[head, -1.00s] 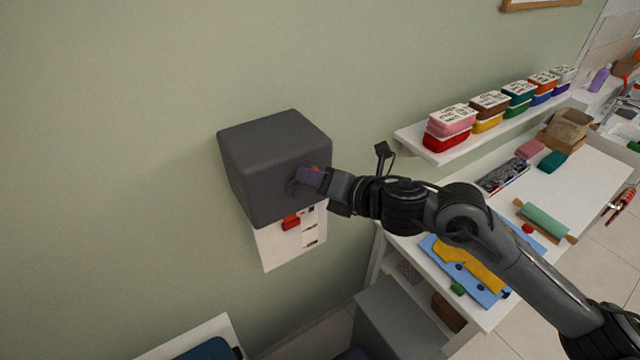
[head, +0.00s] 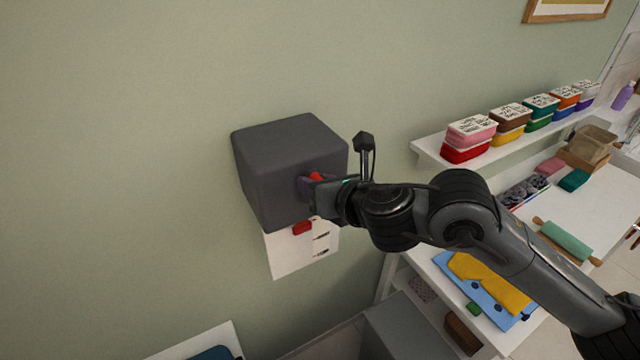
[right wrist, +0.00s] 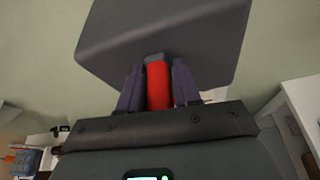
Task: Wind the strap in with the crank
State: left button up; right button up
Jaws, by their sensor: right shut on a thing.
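A dark grey box (head: 285,165) is fixed to the green wall; it also fills the top of the right wrist view (right wrist: 165,35). The red crank grip (right wrist: 159,85) stands between the two purple-grey fingers of my right gripper (right wrist: 158,90), which is shut on it. In the head view my right gripper (head: 316,183) is at the box's right side, with a little red of the grip (head: 316,176) showing. The crank's arm is mostly hidden. A red piece (head: 302,228) shows below the box, over a white sheet; I cannot tell if it belongs to the strap. My left gripper is not in view.
A white shelf (head: 432,155) with several coloured tubs is on the wall at right. Below it is a white worktop (head: 545,215) with a green rolling pin (head: 565,241) and yellow and blue pieces. The wall left of the box is bare.

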jog(key=shift+s+a+f, duration=0.15)
jog(key=shift+s+a, duration=0.1)
jog(key=shift+a, duration=0.1)
jog(key=o, duration=1)
jog(key=shift+a, duration=0.1)
jog(key=shift+c, duration=0.2)
jog(key=shift+w, duration=0.1)
jog(key=shift+d, duration=0.2)
jog(key=shift+s+d, duration=0.15)
jog(key=shift+s, duration=0.05)
jog(key=v, duration=1)
jog(key=shift+b, duration=0.35)
jog(key=shift+s, duration=0.1)
